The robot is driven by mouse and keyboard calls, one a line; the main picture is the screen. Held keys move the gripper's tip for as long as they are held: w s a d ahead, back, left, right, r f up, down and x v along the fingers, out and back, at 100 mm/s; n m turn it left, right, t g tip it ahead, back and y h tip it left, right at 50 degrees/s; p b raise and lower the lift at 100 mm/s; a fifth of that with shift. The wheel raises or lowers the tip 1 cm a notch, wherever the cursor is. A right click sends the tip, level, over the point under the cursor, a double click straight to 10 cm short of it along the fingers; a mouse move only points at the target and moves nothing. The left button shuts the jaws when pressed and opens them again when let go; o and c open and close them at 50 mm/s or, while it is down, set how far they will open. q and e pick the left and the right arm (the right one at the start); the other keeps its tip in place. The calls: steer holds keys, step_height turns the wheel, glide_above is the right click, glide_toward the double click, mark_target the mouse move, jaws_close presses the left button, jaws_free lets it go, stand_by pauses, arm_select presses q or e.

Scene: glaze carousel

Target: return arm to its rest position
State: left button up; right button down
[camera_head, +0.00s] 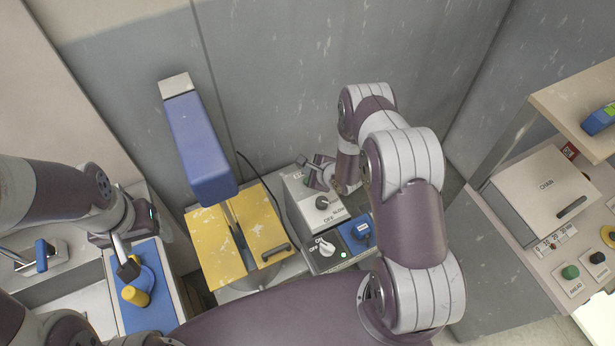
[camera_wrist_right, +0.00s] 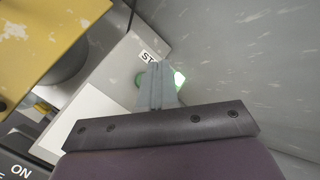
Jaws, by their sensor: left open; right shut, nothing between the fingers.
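My right gripper (camera_head: 316,170) is at the far edge of a grey control box (camera_head: 310,205), its arm arching in from the right. In the right wrist view its fingers (camera_wrist_right: 158,85) are shut with nothing between them. They overlap a lit green button (camera_wrist_right: 178,79) beside a label starting "ST"; I cannot tell whether they touch it. My left gripper (camera_head: 122,258) is open above a blue panel (camera_head: 150,315), close to a yellow knob (camera_head: 135,296). Contact with the knob is unclear.
A yellow-topped machine (camera_head: 215,245) with a blue column (camera_head: 195,140) stands between my arms. A bench (camera_head: 530,195) with buttons is at right. Grey walls stand behind.

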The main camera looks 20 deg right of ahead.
step_height(320, 180, up, 3)
steer(key=shift+f+p, duration=0.2)
steer(key=shift+p, duration=0.55)
steer(key=shift+f, duration=0.1)
